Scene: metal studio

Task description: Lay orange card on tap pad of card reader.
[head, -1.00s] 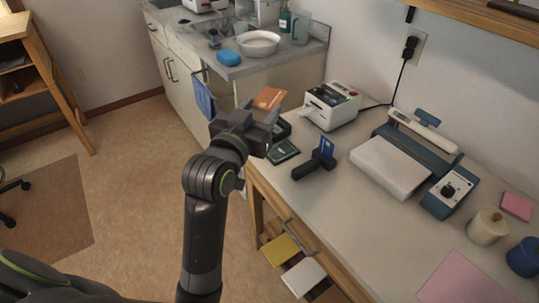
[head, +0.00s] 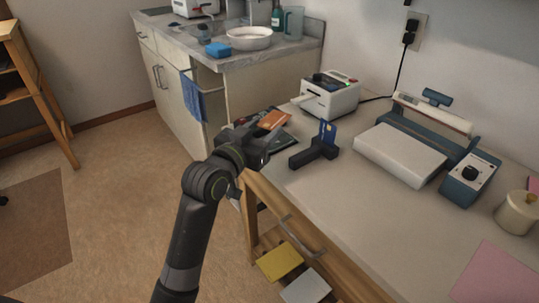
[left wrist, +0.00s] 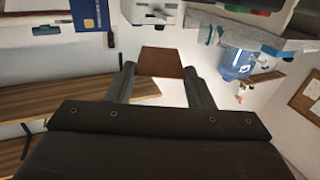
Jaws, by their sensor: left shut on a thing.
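My left gripper (head: 258,143) is shut on the orange card (head: 272,120), which sticks out past the fingertips. The left wrist view shows the card (left wrist: 162,62) between the two fingers (left wrist: 160,80). In the head view the card overlaps a dark flat device (head: 281,142) at the counter's left end, which looks like the card reader. The card and gripper hide much of it, and its tap pad cannot be made out. I cannot tell whether the card touches it. My right gripper is not in view.
A black holder (head: 314,153) with an upright blue card (head: 328,131) stands just right of the gripper. A white machine (head: 331,97) stands behind. A laminator-like device (head: 402,152) is further right.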

